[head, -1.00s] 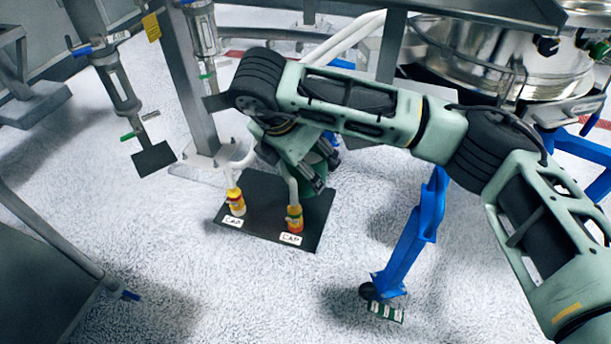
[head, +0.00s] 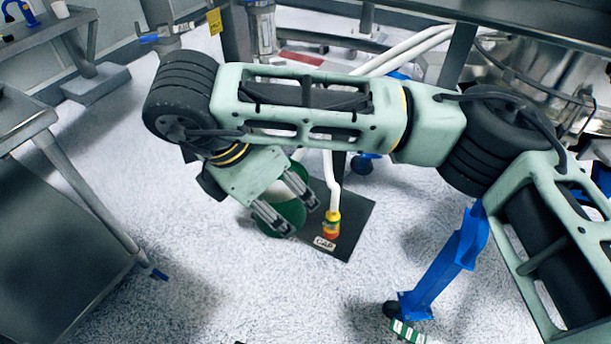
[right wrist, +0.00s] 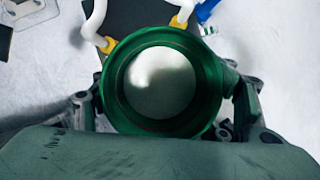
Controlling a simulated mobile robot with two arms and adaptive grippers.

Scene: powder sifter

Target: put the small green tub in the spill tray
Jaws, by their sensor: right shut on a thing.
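My right gripper (head: 291,208) is shut on the small green tub (head: 283,222), a round green vessel partly hidden behind the fingers in the head view. In the right wrist view the tub (right wrist: 115,98) is seen from above between the fingers, with a green rim and a pale round area inside. The tub is over the left edge of a black floor plate (head: 353,215); its height above the floor is hard to tell. I cannot make out a spill tray for certain in either view. My left gripper is not in view.
A pipe with a yellow and red cap end (head: 331,224) stands on the black plate by a "CAP" label. A blue leg (head: 447,262) on a caster stands to the right. A steel table (head: 22,118) is at the left. Pale floor between is clear.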

